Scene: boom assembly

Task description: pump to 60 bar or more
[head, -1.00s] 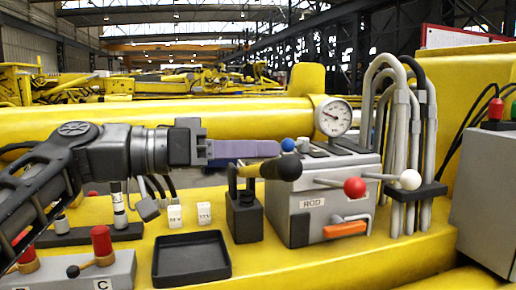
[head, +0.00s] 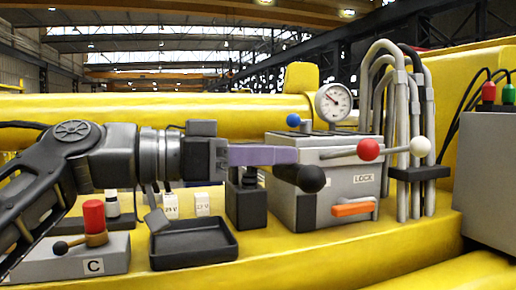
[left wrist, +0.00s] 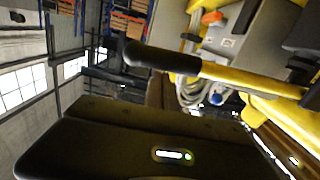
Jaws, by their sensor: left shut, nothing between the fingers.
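The black hand pump (head: 246,203) stands left of a grey valve box (head: 345,185) labelled LOCK. Its lever ends in a black grip (head: 312,179), seen nearly end-on in the head view. The left wrist view shows this black grip (left wrist: 160,58) on a yellow lever (left wrist: 250,82). The round white gauge (head: 333,102) stands above the box, its needle toward the upper left; its numbers are too small to read. My left gripper (head: 293,155) is shut and empty, its purple fingers just above and left of the grip in the picture. Contact cannot be told. My right gripper is out of view.
The box has a blue knob (head: 293,120), a red ball (head: 369,149), a white ball (head: 420,146) and an orange handle (head: 353,209). Grey hoses (head: 402,120) rise at right. A black tray (head: 193,247) and a red-handled valve (head: 94,216) are at front left.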

